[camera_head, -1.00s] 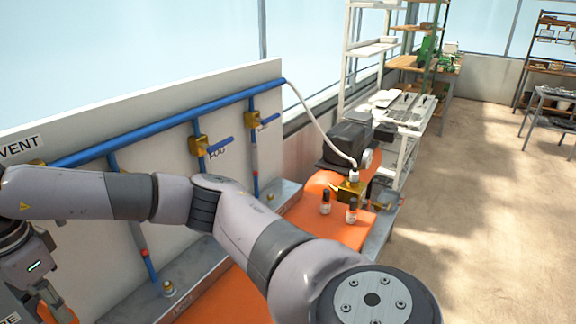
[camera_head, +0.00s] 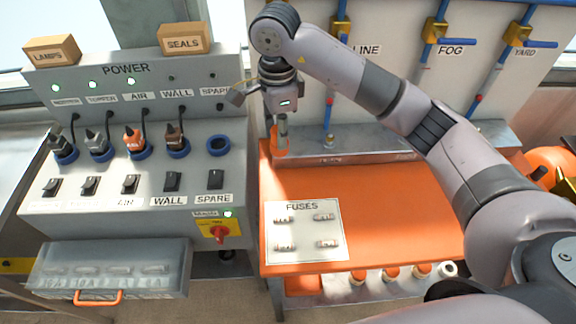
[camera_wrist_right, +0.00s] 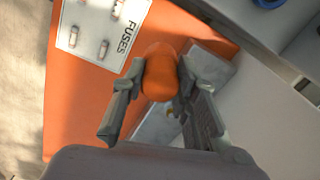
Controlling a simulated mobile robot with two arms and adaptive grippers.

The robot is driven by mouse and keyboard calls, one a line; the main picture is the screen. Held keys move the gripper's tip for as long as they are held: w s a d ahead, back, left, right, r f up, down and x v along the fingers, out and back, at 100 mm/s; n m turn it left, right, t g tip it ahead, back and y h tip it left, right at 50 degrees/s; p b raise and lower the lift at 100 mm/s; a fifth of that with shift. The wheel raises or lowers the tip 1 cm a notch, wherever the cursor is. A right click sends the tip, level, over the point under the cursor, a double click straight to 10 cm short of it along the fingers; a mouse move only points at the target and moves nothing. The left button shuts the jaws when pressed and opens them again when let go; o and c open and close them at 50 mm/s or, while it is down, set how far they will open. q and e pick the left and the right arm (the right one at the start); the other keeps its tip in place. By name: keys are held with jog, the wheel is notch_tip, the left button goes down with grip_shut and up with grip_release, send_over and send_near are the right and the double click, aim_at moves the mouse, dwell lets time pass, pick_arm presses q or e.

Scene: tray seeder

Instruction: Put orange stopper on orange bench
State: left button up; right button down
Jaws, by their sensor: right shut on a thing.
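The orange stopper (camera_head: 280,146) is in my right gripper (camera_head: 281,128), at the back left corner of the orange bench (camera_head: 390,222) in the head view. The right wrist view shows the orange stopper (camera_wrist_right: 159,78) between the two fingers of the gripper (camera_wrist_right: 158,82), which is shut on it. The orange bench top (camera_wrist_right: 75,105) lies below and behind it there. I cannot tell whether the stopper touches the bench. My left gripper is not in view.
A FUSES card (camera_head: 300,237) with several fuses lies on the bench's front left. The grey POWER console (camera_head: 125,180) stands to the left. A panel with blue pipes (camera_head: 330,60) stands behind. Orange-topped items (camera_head: 391,272) sit below the front edge. The bench's middle is clear.

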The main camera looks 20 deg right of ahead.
notch_tip(320, 180, down, 15)
jog(key=p, duration=0.3)
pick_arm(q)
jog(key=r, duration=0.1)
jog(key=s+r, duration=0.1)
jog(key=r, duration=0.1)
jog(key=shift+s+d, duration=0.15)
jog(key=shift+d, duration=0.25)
pick_arm(e)
jog(key=shift+f, duration=0.1)
jog(key=shift+f, duration=0.15)
jog(key=c, duration=1.3)
grip_release()
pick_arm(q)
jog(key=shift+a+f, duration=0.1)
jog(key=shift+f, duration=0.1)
pick_arm(e)
jog(key=shift+o, duration=0.3)
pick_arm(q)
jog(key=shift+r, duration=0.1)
